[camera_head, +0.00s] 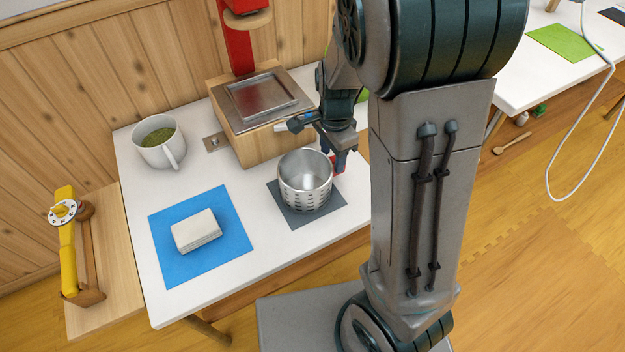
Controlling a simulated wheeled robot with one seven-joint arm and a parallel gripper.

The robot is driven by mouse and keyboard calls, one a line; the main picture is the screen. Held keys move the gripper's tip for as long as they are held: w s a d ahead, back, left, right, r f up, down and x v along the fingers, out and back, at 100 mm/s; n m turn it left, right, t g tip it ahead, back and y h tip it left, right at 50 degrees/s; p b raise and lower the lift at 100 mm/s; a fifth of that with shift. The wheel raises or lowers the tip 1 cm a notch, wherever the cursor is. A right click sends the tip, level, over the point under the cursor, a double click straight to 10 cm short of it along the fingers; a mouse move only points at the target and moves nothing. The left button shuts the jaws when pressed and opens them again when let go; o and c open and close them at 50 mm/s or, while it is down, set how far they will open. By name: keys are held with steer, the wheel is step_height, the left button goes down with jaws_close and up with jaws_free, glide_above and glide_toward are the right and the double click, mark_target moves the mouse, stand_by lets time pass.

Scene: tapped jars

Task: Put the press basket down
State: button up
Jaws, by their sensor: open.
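The press basket (305,181), a silver metal cup with a perforated lower wall, stands upright on a dark grey square mat (328,212) on the white table. It looks empty inside. My gripper (339,165) is at the basket's right rim, pointing down, with a blue finger and a small red part showing there. It is open. The basket and my arm hide part of the fingers, so I cannot tell whether they touch the basket.
A wooden press with a metal tray (262,98) and red post (236,40) stands behind. A white mug (160,142) with green contents is at left. A yellow-handled tool (67,240) stands on a wooden side shelf.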

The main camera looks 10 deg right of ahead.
mark_target(331, 159)
step_height(331, 159, down, 4)
steer(key=shift+s+a+f+b, duration=0.1)
steer(key=shift+f+b, duration=0.15)
steer(key=shift+b, duration=0.65)
steer(key=shift+r, duration=0.1)
steer(key=c, duration=1)
steer(key=shift+r, duration=0.1)
steer(key=shift+r+p, duration=0.45)
steer(key=shift+r, duration=0.1)
steer(key=r+p, duration=0.1)
steer(key=r, duration=0.1)
steer(key=d+r, duration=0.1)
steer(key=shift+s+r+p, duration=0.15)
steer(key=shift+r+p, duration=0.2)
steer(key=shift+r, duration=0.05)
steer(key=s+d+r+p, duration=0.2)
steer(key=s+d+r, duration=0.2)
steer(key=d, duration=0.5)
steer(key=shift+d+r, duration=0.4)
steer(key=shift+r, duration=0.55)
